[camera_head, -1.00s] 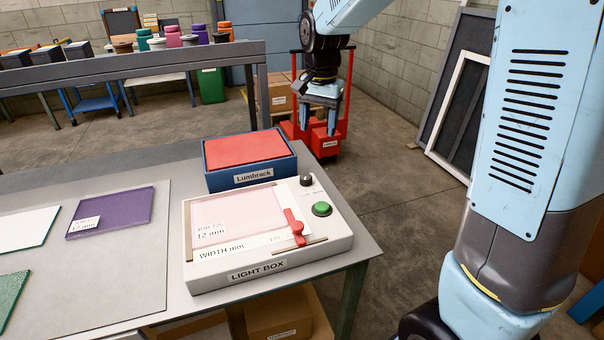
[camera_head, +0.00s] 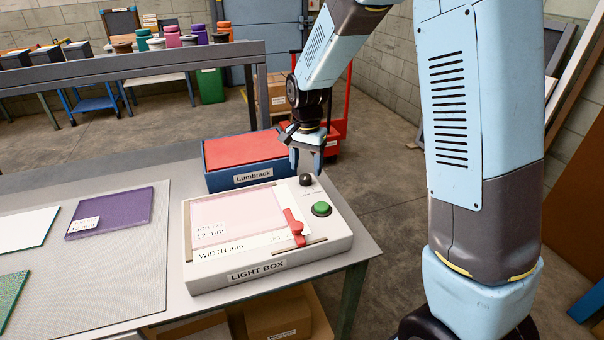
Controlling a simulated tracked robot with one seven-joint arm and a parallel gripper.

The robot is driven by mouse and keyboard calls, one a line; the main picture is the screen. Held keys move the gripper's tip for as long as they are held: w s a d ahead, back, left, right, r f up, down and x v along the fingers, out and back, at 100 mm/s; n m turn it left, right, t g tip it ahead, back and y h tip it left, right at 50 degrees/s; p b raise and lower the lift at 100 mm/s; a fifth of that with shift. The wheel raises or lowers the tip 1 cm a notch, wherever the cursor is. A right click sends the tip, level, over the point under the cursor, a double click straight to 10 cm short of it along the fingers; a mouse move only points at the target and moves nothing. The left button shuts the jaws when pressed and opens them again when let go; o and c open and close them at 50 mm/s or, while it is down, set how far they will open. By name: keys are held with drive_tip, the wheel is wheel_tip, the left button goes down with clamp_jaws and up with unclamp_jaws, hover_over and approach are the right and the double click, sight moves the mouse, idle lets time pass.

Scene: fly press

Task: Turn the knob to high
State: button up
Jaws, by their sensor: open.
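A small black knob (camera_head: 306,180) stands on the back right part of the white light box (camera_head: 340,243), just behind a round green button (camera_head: 321,208). The knob's pointer and markings are too small to read. My gripper (camera_head: 307,169) is open and points down, its two blue fingers just above and around the knob's place in the picture. I cannot tell whether the fingers touch the knob. The light box has a lit pinkish panel and a red slider (camera_head: 294,227) on a scale marked "WIDTH mm".
A purple plate (camera_head: 110,212), a white plate (camera_head: 25,227) and a green plate (camera_head: 12,298) lie on the left. A grey rail runs behind the bench (camera_head: 170,302). The floor right of the bench is open.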

sight(306, 176)
drive_tip(key=shift+f, duration=1.7)
drive_tip(key=shift+c, duration=0.3)
